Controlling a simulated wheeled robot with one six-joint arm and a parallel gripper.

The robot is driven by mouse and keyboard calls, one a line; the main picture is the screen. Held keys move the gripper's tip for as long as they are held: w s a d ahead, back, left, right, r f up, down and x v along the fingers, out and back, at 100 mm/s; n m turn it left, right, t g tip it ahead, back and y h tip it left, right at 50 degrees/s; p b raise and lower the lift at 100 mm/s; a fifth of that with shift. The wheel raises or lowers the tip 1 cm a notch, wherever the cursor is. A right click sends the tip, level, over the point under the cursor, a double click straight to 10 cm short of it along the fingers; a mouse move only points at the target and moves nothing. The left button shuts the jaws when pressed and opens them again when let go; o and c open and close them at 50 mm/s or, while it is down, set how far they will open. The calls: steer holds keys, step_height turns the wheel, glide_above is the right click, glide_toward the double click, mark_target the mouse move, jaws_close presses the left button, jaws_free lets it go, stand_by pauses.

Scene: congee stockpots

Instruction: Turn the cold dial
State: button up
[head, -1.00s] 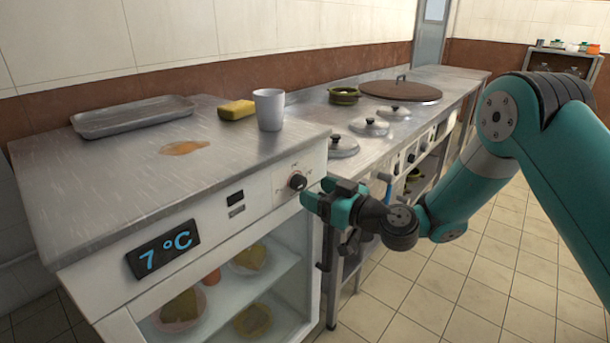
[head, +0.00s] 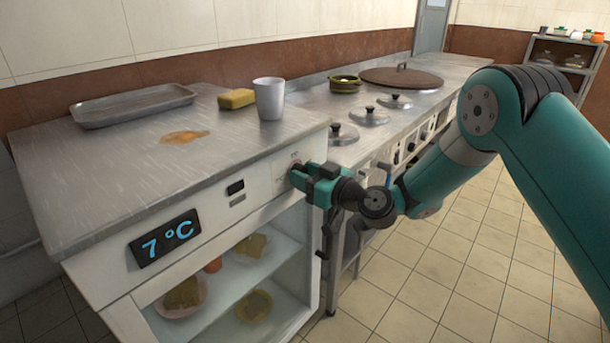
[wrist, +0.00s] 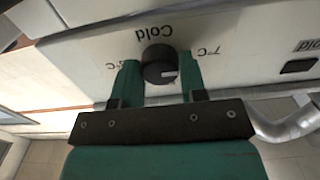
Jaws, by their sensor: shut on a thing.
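The cold dial (wrist: 159,66) is a round black knob with a pale pointer mark, under the printed word "Cold" in the wrist view. Temperature marks flank it, one of them reading 7°C; the pointer lies towards the 7°C side. My gripper (wrist: 160,80) has its two green fingers on either side of the dial and is shut on it. In the head view my gripper (head: 300,178) is at the right end of the cabinet's front panel and mostly hides the dial. The blue display (head: 165,239) on the cabinet reads 7 °C.
The counter holds a metal tray (head: 133,106), a yellow sponge (head: 236,99), a white mug (head: 269,99) and an orange-brown spill (head: 183,137). Plates of food sit inside the cabinet below. A stove with several lidded pots (head: 370,118) stands beyond. The tiled floor (head: 450,270) is open at right.

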steer(key=shift+m, duration=0.4)
steer(key=shift+d+m+p, duration=0.1)
steer(key=shift+m+p, duration=1.25)
steer(key=shift+m, duration=7.15)
steer(key=o, duration=0.9)
steer(key=shift+o, duration=0.2)
